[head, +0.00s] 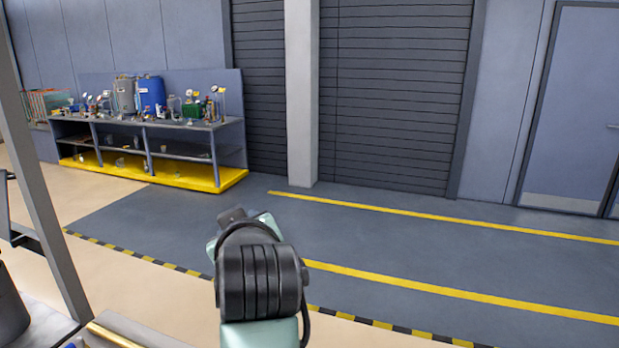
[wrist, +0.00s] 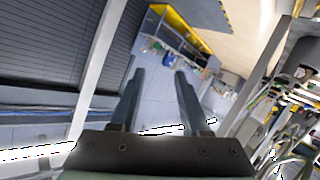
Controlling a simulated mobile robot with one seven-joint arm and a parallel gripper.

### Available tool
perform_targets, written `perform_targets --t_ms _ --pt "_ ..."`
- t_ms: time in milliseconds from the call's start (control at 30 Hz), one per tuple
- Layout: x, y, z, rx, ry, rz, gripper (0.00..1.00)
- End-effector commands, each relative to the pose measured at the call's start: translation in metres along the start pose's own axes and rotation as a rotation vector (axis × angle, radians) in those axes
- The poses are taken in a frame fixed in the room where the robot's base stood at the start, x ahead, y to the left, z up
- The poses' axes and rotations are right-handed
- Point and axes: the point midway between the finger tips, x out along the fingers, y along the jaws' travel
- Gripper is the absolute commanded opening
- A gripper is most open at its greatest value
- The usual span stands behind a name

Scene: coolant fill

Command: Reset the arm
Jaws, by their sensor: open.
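My gripper (wrist: 158,98) shows in the wrist view with its two fingers apart and nothing between them. It points out over the room, and the workbench lies far beyond the fingertips. In the head view my arm rises at the bottom centre, in front of the grey floor. The arm hides the fingers in that view, and nothing is seen touching the arm there.
A workbench (head: 183,130) with a blue drum (head: 151,93) and several small items stands at the back left on a yellow base. A grey post (head: 42,190) stands close at the left. Grey floor (head: 400,240) with yellow lines is clear to the right.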

Motion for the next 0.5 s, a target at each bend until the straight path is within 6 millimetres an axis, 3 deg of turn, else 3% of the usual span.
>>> perform_targets --t_ms 100,200,400,500 --pt "-0.060 0.047 -0.053 0.090 0.261 0.192 0.46" --pt "-0.121 0.074 -0.090 0.153 0.480 0.316 0.46" --pt "-0.240 0.097 -0.136 0.220 0.852 0.462 0.46" --pt "-0.280 0.098 -0.145 0.231 0.968 0.493 0.46"
